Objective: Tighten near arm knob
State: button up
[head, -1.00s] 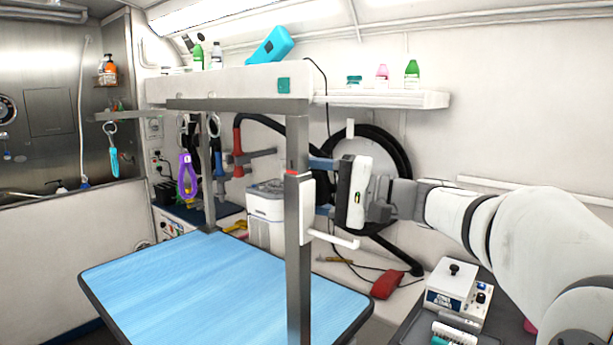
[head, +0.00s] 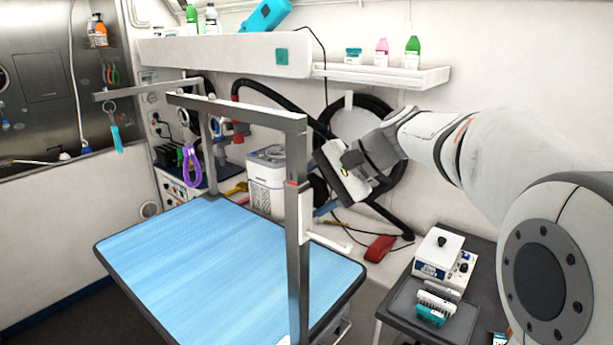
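The grooming table (head: 220,262) has a blue top and a grey metal arm frame over it. The near post (head: 297,250) carries a white clamp (head: 305,213) with a red mark above it. A white lever-like knob handle (head: 327,243) sticks out to the right from the clamp, sloping slightly down. My gripper (head: 318,183) is just right of the post, above the handle, and tilted. Its blue fingers look spread apart, with the post hiding part of them. I see nothing held, and it does not appear to touch the handle.
A purple loop (head: 191,166) and a teal-handled tool (head: 116,138) hang at the left. A white canister (head: 266,182) stands behind the post. A black hose coil (head: 375,125) hangs on the wall. A cart (head: 400,300) with a white device (head: 443,255) stands at lower right.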

jog(key=shift+f+h+p, duration=0.1)
jog(key=shift+h+p, duration=0.2)
jog(key=shift+p, duration=0.1)
jog(key=o, duration=1)
jog(key=w+b+v, duration=0.1)
jog(key=v, duration=0.6)
jog(key=shift+s+d+r, duration=0.3)
jog(key=shift+s+r, duration=0.05)
jog(key=shift+s, duration=0.1)
jog(key=shift+d+f, duration=0.1)
